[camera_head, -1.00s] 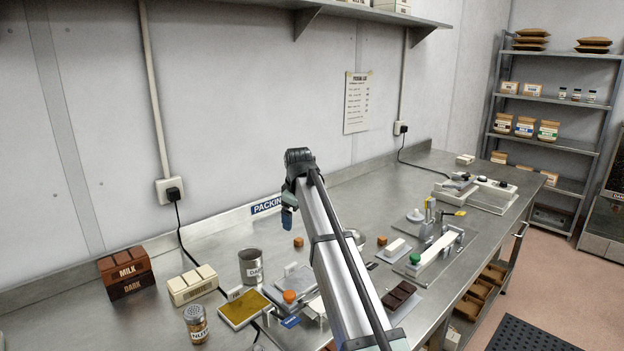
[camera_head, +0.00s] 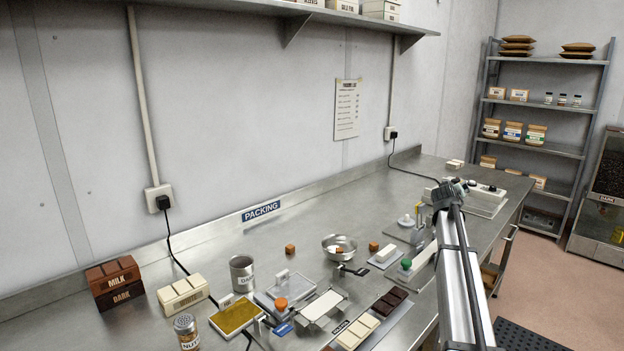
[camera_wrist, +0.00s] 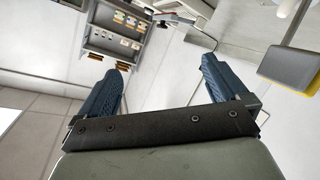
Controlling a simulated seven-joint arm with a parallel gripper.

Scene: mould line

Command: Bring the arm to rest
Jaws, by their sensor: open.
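My arm (camera_head: 462,275) reaches up from the lower right of the head view over the right part of the steel bench (camera_head: 300,240). Its far end is a dark joint, and the fingers are not visible there. In the wrist view my gripper (camera_wrist: 162,82) has its two blue fingers spread wide apart with nothing between them. The wrist view is tilted, with the shelf rack (camera_wrist: 115,35) at upper left, and shows no object in contact with the fingers.
On the bench stand milk and dark blocks (camera_head: 114,283), a nuts shaker (camera_head: 187,331), a steel cup (camera_head: 242,272), a bowl (camera_head: 339,247), a gold tray (camera_head: 237,316) and chocolate bars (camera_head: 382,309). The bench's back middle is clear. A shelf rack (camera_head: 545,125) stands at right.

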